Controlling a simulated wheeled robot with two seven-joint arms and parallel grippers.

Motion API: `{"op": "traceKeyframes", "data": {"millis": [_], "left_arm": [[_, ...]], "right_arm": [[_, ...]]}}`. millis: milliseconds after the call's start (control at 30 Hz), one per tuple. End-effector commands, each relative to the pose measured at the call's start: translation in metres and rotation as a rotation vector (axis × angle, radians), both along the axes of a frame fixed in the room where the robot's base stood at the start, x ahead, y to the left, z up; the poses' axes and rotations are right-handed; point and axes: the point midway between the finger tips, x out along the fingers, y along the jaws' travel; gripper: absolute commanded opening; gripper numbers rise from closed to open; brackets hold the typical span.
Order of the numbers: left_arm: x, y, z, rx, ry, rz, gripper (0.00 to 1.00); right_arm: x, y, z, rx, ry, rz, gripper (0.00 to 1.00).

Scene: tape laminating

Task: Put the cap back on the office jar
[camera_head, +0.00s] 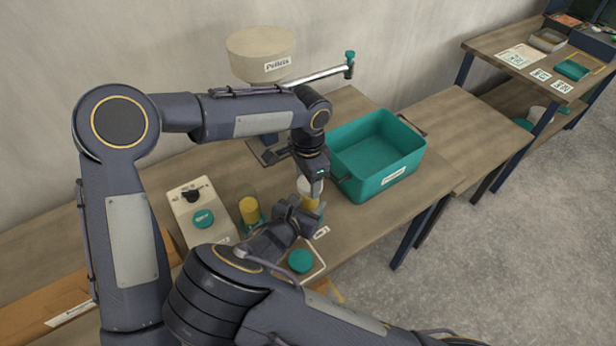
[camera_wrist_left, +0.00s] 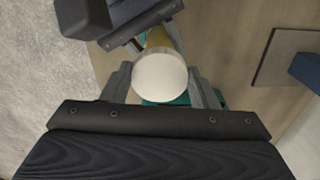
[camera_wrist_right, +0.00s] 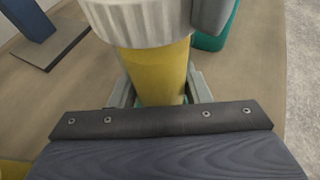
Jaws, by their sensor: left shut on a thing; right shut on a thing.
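The office jar shows as a yellow cylinder (camera_wrist_right: 160,75) in the right wrist view. My right gripper (camera_wrist_right: 160,95) is shut around its body. The white ribbed cap (camera_wrist_right: 140,20) is directly over the jar's top; I cannot tell whether it is seated. In the left wrist view, the cap (camera_wrist_left: 160,78) is a white disc between the fingers of my left gripper (camera_wrist_left: 163,85), which is shut on it from above. In the head view, the jar (camera_head: 310,204) and cap (camera_head: 307,186) are small and partly hidden by both grippers.
A teal bin (camera_head: 405,171) stands just right of the grippers. Left of them are a clear container with yellow contents (camera_head: 249,210) and a pale box with a teal button (camera_head: 203,218). A teal round piece (camera_head: 300,261) is in front. A hopper (camera_head: 260,55) stands behind.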

Motion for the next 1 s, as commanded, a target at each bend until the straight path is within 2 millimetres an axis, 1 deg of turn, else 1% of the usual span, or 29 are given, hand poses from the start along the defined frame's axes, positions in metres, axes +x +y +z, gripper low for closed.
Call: {"op": "traceKeyframes", "data": {"millis": [333,367,400,467,533,567,667,1000], "left_arm": [[0.0,0.0,-0.0072,0.0,0.0,0.0,0.33],[0.0,0.0,-0.0075,0.0,0.0,0.0,0.33],[0.0001,0.0,-0.0073,0.0,0.0,-0.002,0.33],[0.0002,0.0001,-0.0072,0.0,0.0,-0.025,0.33],[0.0006,0.0002,-0.0072,-0.001,0.0,-0.099,0.33],[0.0008,0.0002,-0.0072,-0.001,0.0,-0.147,0.33],[0.0021,0.0004,-0.0074,-0.002,-0.001,-0.372,0.33],[0.0063,-0.0009,-0.0078,-0.001,-0.001,-1.259,0.33]], "right_arm": [[0.0002,0.0,0.0004,0.0,-0.001,0.0,0.02],[0.0001,0.0001,0.0004,0.0,-0.001,0.0,0.0],[0.0001,0.0001,0.0004,0.0,-0.001,0.0,0.0],[0.0002,0.0,0.0004,0.0,-0.001,0.0,0.0],[0.0002,0.0,0.0004,0.0,-0.001,0.0,0.0],[0.0002,0.0,0.0004,0.0,-0.001,0.0,0.0],[0.0001,0.0,0.0003,0.0,-0.001,0.0,0.0],[0.0001,-0.0001,0.0003,0.0,0.0,0.0,0.0]]}}
